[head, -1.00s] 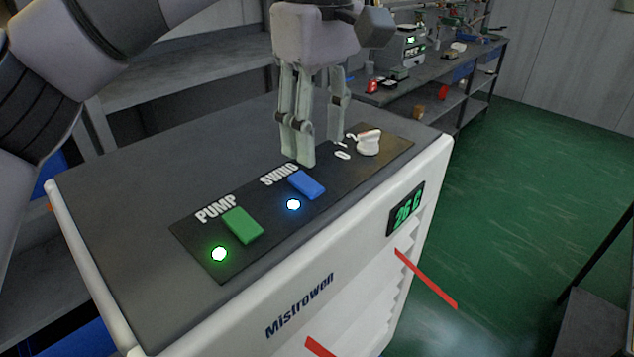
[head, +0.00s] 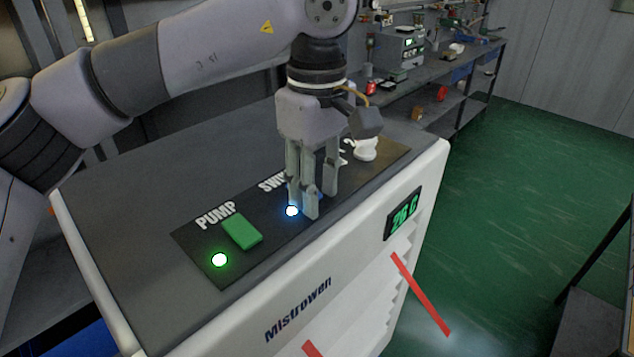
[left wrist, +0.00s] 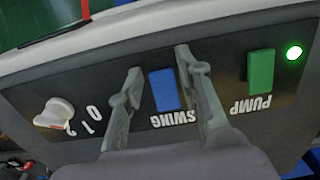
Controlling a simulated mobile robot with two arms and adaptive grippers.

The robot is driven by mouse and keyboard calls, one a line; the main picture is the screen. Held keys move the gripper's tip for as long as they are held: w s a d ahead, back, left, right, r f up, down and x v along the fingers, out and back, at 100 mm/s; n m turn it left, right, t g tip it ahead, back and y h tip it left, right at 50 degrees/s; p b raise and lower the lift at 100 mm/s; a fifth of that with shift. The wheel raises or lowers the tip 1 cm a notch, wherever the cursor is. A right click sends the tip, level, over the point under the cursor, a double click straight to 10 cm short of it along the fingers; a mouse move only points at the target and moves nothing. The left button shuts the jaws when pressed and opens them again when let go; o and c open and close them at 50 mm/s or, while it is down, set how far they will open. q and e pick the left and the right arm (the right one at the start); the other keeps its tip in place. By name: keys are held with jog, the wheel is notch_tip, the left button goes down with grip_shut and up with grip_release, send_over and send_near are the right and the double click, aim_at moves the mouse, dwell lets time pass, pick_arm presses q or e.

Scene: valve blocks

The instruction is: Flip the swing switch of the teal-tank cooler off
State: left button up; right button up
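The cooler (head: 130,215) is a white box marked Mistrowen with a grey top; no teal tank is in view. Its black panel carries the blue SWING switch, mostly hidden behind my fingers in the head view. In the left wrist view the blue switch (left wrist: 164,90) shows clearly between my two fingers. The swing lamp (head: 291,211) glows blue-white. My left gripper (head: 314,202) points down over the switch, fingers apart and empty, one on each side. I cannot tell whether the fingertips touch the panel. My right gripper is not in view.
The green PUMP switch (head: 242,232) and its lit green lamp (head: 219,260) are beside the swing switch. A white knob (head: 365,149) is on the panel's other side. Red ribbons (head: 420,293) stream from the front vents. A workbench (head: 440,85) with equipment stands behind.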

pick_arm(q)
grip_shut()
jog(key=g+h, duration=0.2)
jog(key=w+a+g+h, duration=0.1)
jog(key=shift+r, duration=0.35)
jog(key=shift+d, duration=0.1)
jog(key=shift+o, duration=1.7)
grip_release()
jog(key=v, duration=1.2)
